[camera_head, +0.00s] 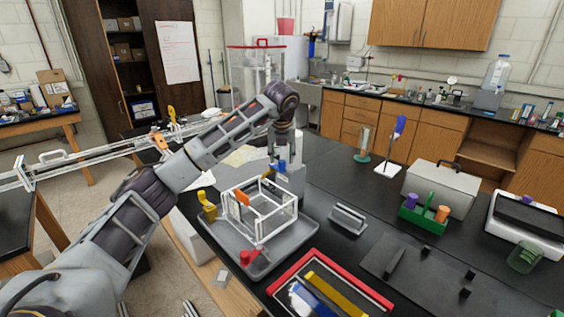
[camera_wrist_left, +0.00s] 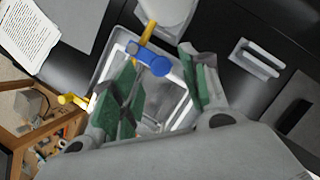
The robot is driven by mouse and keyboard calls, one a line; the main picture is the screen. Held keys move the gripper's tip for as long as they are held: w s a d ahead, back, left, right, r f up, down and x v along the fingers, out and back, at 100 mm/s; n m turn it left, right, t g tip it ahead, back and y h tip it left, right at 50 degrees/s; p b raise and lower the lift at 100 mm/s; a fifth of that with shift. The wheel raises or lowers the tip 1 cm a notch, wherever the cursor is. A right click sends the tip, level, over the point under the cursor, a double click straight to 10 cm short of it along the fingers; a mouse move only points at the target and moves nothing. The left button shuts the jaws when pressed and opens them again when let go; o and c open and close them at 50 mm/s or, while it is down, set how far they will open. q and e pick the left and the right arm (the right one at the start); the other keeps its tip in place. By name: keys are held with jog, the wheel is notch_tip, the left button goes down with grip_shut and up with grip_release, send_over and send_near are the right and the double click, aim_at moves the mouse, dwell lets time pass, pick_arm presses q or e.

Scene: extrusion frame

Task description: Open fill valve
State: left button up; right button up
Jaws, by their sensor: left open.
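A clear tank with a white frame (camera_head: 262,228) stands in a grey tray (camera_head: 215,238) on the black bench. A blue valve handle (camera_wrist_left: 152,64) with a yellow stem shows in the left wrist view, by a white cylinder (camera_wrist_left: 170,10). Blue also shows at the tank's back in the head view (camera_head: 281,165). A yellow valve (camera_head: 207,207) is at the tank's left and a red one (camera_head: 249,257) at its front. No label shows which is the fill valve. My left gripper (camera_wrist_left: 160,68) is open, pointing down, its green-padded fingers either side of the blue handle; contact is unclear. My right gripper is out of view.
A red-edged tray (camera_head: 328,288) lies in front of the tank. A small grey holder (camera_head: 348,218) stands to its right. Farther right are a green caddy (camera_head: 423,220) and a grey case (camera_head: 440,188). Bare bench lies between the holder and the caddy.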

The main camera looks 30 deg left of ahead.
aim_at(282, 161)
pick_arm(q)
jog(key=x, duration=0.3)
jog(key=shift+w+f, duration=0.25)
jog(key=shift+f, duration=0.25)
jog(key=shift+a+f, duration=0.1)
jog(key=shift+f, duration=0.05)
grip_shut()
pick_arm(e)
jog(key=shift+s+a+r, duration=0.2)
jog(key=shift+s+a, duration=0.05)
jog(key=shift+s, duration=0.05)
